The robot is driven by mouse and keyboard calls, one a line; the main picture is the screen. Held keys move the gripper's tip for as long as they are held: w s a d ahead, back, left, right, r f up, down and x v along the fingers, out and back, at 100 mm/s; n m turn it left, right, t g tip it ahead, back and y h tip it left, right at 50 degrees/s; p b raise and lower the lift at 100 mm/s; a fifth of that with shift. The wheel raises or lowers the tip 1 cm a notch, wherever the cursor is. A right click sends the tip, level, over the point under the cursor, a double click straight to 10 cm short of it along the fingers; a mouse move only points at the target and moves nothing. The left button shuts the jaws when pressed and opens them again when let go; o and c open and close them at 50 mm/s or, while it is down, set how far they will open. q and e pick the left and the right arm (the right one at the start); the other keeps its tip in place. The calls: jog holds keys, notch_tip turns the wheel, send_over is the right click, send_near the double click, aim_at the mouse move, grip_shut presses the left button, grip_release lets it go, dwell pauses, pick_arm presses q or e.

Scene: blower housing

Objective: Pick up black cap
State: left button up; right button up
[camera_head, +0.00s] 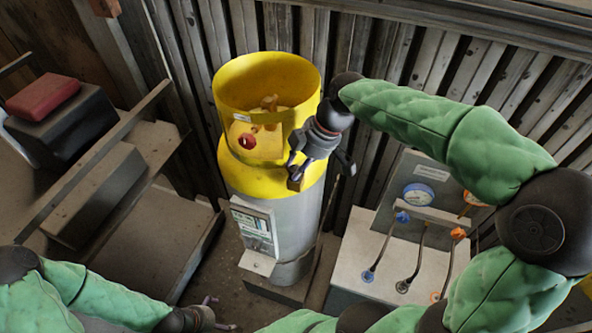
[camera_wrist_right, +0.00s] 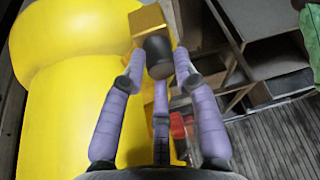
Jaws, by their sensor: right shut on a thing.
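The black cap (camera_wrist_right: 158,57) is a short dark cylinder between the purple-grey fingers of my right gripper (camera_wrist_right: 157,72) in the right wrist view. The gripper is shut on it, in front of a small yellow block (camera_wrist_right: 148,20) on the yellow housing (camera_wrist_right: 50,110). In the head view, my right gripper (camera_head: 297,170) is at the front right of the yellow top of the tank (camera_head: 235,100); I cannot make out the cap there. My left gripper (camera_head: 217,314) is low at the bottom edge, its fingers apart and nothing seen between them.
A grey panel with gauges and hoses (camera_head: 355,250) stands right of the tank. A black box with a red top (camera_head: 45,95) and wooden steps (camera_head: 150,230) are at the left. A corrugated wall (camera_head: 340,50) closes the back.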

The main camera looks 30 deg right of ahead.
jog(key=shift+r, duration=0.65)
jog(key=s+a+r+b, duration=0.1)
jog(key=s+a+r, duration=0.1)
jog(key=s+r, duration=0.9)
jog(key=s, duration=0.3)
jog(key=shift+a+r+b, duration=0.2)
jog(key=shift+r+b, duration=0.1)
jog(key=shift+b, duration=0.1)
